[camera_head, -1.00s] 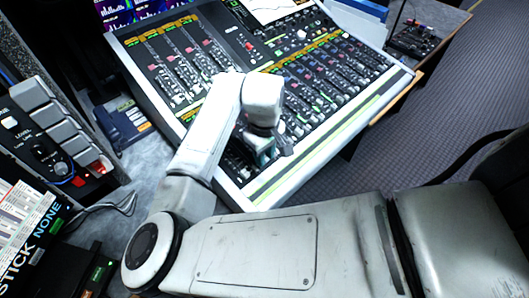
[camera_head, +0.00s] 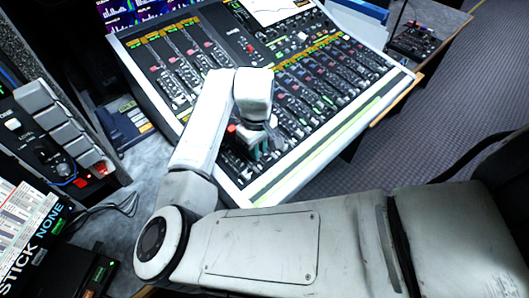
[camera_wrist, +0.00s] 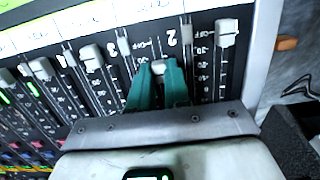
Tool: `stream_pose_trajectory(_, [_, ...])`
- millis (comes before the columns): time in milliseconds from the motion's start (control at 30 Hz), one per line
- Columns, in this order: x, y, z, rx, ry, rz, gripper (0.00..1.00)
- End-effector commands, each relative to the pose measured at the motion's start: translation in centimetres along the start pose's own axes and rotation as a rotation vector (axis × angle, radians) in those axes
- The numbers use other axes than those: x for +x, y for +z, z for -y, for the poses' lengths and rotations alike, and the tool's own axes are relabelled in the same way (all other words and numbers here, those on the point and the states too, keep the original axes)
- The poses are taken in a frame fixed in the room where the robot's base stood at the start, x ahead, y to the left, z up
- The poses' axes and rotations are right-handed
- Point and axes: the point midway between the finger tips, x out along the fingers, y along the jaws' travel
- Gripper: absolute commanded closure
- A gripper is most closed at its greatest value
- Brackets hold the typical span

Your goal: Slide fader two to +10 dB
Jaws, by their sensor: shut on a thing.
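The fader two cap (camera_wrist: 158,67), a small pale block, sits between my fingertips beside the printed "2" in the wrist view. My gripper (camera_wrist: 157,72) has teal fingers closed on this cap from both sides. In the head view my gripper (camera_head: 262,148) is down on the near part of the mixing console (camera_head: 245,200), and the cap there is hidden by the fingers and wrist. The scale beside the held cap is partly covered by the fingers, so its exact reading cannot be told.
A neighbouring fader cap (camera_wrist: 227,35) stands to the right in the wrist view. Another cap (camera_wrist: 91,55) stands to the left beside the "3". More fader caps follow further left. Button panels (camera_head: 50,125) flank the console's left side.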

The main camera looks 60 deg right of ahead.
Motion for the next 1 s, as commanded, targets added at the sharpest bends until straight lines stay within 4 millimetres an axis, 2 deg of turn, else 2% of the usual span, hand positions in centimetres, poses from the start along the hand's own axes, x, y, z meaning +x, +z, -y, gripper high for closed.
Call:
stream_pose_trajectory(33, [-0.5,-1.2,-0.1,-0.004,0.003,0.000,1.00])
stream_pose_trajectory(200, [-0.9,-5.0,-0.1,-0.004,0.002,0.000,1.00])
stream_pose_trajectory(333, [-1.1,-7.0,-0.1,-0.003,0.001,-0.001,1.00])
stream_pose_trajectory(500, [-1.2,-8.1,0.0,-0.002,0.001,-0.001,1.00])
stream_pose_trajectory(800, [-1.3,-8.4,0.1,-0.003,0.002,-0.009,1.00])
stream_pose_trajectory(833, [-1.3,-8.4,0.1,-0.003,0.002,-0.009,0.80])
stream_pose_trajectory(900, [-1.3,-8.3,0.1,-0.003,0.002,-0.008,0.74])
stream_pose_trajectory(1000, [-1.2,-8.2,0.1,-0.002,0.002,-0.005,0.72])
